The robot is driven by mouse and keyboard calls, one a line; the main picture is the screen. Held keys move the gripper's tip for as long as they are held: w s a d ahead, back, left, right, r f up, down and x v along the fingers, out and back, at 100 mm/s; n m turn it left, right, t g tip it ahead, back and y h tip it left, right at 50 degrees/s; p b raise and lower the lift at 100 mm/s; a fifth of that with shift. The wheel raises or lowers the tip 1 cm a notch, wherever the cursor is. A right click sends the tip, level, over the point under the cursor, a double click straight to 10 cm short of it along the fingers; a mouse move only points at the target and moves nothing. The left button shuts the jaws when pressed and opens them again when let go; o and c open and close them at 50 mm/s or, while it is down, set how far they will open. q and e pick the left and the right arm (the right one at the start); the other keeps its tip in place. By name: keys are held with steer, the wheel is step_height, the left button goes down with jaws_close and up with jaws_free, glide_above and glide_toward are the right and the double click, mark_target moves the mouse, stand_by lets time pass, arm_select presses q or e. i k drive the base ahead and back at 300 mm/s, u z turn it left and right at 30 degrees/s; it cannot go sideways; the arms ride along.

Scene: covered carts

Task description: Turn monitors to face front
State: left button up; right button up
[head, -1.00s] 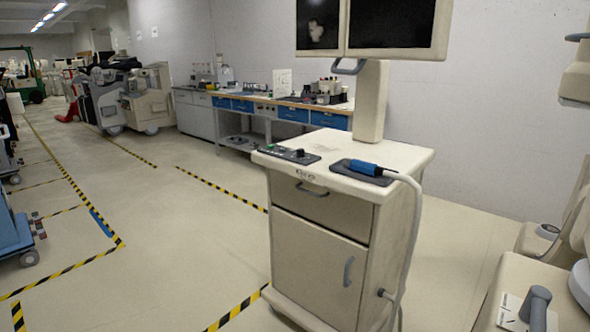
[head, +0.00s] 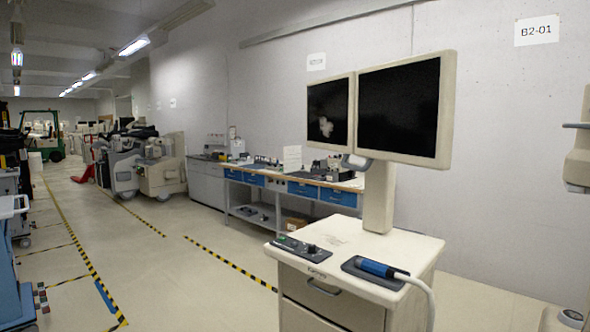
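Two dark-screened monitors sit side by side on a beige post (head: 378,198) above a cart (head: 330,292). The left monitor (head: 329,112) is smaller in view and shows a pale shape on its screen. The right monitor (head: 402,108) is larger and black. Both screens are seen at an angle, with the right one's right edge nearest me. A grey handle (head: 356,162) shows under the pair where they meet. Neither of my grippers is in the head view.
On the cart top lie a control panel (head: 303,248) and a blue handpiece (head: 381,268) with a pale cable. A workbench (head: 290,182) stands behind, along the wall. Other equipment (head: 160,168) stands far left. Open floor (head: 160,265) lies left of the cart.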

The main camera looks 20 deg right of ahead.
mark_target(402, 111)
steer(key=u, duration=0.05)
steer(key=i, duration=2.5)
steer(key=z, duration=2.8)
